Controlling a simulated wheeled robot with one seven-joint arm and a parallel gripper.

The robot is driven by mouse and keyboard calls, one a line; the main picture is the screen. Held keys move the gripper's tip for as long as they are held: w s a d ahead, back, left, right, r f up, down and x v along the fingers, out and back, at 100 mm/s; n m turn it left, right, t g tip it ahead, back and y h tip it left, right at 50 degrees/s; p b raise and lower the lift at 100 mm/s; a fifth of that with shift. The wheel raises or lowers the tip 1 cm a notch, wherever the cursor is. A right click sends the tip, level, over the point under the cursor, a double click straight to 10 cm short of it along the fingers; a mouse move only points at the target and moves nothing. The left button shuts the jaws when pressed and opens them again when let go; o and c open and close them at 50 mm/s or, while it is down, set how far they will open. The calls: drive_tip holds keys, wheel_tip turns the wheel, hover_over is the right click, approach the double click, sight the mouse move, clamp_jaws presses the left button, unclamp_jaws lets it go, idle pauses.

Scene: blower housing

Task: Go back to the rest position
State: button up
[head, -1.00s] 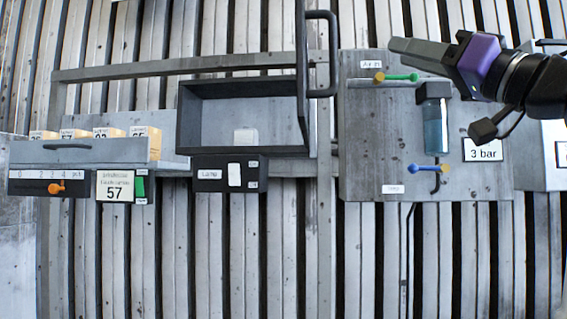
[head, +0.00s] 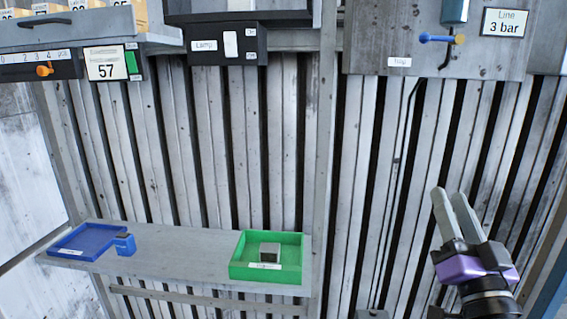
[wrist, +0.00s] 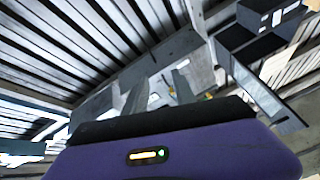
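My gripper (head: 449,193) is at the lower right of the head view, in front of the slatted wall, with its two grey fingers pointing up. A narrow gap shows between the fingers, and nothing is held in it. In the wrist view the finger ends (wrist: 160,90) stand apart with nothing between them. The purple gripper body fills the bottom of that view. My gripper is well to the right of the shelf and below the panel, touching neither.
A shelf (head: 170,262) at lower left carries a blue tray (head: 84,241), a small blue block (head: 124,244) and a green tray (head: 236,271) holding a grey block (head: 270,252). A panel (head: 420,55) with a blue-handled valve (head: 438,39) hangs above right. The slatted wall between is clear.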

drive_tip(key=s+a+f+n+g, duration=0.2)
drive_tip(key=s+a+f, duration=0.1)
drive_tip(key=s+f, duration=1.25)
drive_tip(key=s+a+f+n+g, duration=0.1)
drive_tip(key=s+f, duration=0.3)
drive_tip(key=s, duration=0.4)
drive_tip(key=s+a+f+g+y, duration=0.1)
drive_tip(key=s+a+f+g, duration=0.1)
drive_tip(key=s+f, duration=0.3)
drive_tip(key=s+a+f+n+g, duration=0.1)
drive_tip(key=s+f+g, duration=0.3)
drive_tip(key=s, duration=0.9)
drive_tip(key=shift+a+f+n+y, duration=0.3)
drive_tip(key=shift+a, duration=0.3)
